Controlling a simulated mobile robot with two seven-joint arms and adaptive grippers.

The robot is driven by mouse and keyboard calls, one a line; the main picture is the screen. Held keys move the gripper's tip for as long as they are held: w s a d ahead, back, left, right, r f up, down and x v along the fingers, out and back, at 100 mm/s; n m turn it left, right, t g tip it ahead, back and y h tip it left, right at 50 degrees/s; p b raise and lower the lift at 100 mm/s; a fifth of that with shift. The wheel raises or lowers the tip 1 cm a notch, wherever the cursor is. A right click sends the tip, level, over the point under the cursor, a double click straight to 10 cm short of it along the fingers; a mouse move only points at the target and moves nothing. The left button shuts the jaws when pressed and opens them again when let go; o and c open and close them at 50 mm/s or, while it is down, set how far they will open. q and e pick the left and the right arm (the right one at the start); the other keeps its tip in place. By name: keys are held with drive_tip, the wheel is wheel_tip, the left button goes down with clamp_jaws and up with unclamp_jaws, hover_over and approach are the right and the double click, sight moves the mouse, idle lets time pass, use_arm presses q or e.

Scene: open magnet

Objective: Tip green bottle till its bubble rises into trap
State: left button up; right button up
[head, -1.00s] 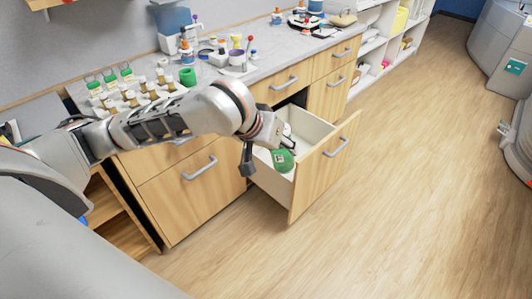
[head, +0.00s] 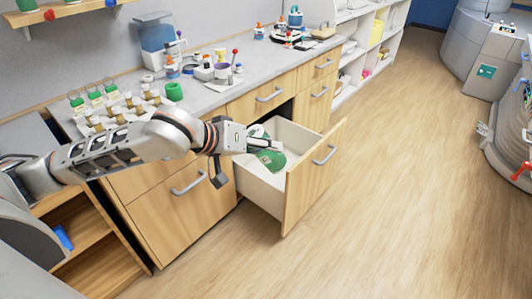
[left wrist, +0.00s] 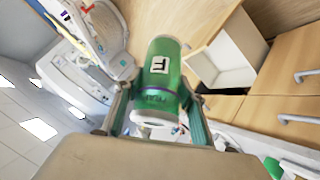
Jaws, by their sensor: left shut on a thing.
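My left gripper (head: 262,143) is shut on the green bottle (head: 270,157), above or just inside the open drawer (head: 258,185). In the left wrist view the green bottle (left wrist: 163,88) lies between the two fingers of the left gripper (left wrist: 158,112). It has a white label with dark marks and a pale end towards the camera. The arm and fingers partly hide the bottle in the head view. I cannot make out a bubble or a trap inside it, nor its exact tilt. My right gripper is in neither view.
The drawer front (head: 316,175) stands out from the wooden cabinet. The counter (head: 215,92) above carries several small bottles, a green cup (head: 174,91) and other lab items. Open wooden floor (head: 400,190) lies to the right. A large grey machine (head: 480,50) stands at the far right.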

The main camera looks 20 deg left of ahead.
use_arm(q)
drive_tip(key=shift+a+f+b, duration=0.2)
drive_tip(key=shift+f+b, duration=0.3)
drive_tip(key=shift+b, duration=0.05)
drive_tip(key=shift+s+a+f+h+b, duration=0.1)
drive_tip(key=shift+h+b, duration=0.3)
drive_tip(key=shift+b, duration=0.05)
drive_tip(key=b, duration=0.1)
drive_tip(key=t+h+b, duration=0.1)
drive_tip(key=shift+s+a+f+n+b, duration=0.1)
drive_tip(key=shift+s+a+n+b, duration=0.05)
drive_tip(key=shift+a+n+b, duration=0.2)
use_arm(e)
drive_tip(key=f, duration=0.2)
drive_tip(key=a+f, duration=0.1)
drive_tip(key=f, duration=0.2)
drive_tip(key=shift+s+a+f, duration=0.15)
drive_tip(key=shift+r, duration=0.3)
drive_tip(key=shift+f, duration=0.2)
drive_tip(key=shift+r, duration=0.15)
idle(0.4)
use_arm(q)
drive_tip(key=shift+r, duration=0.2)
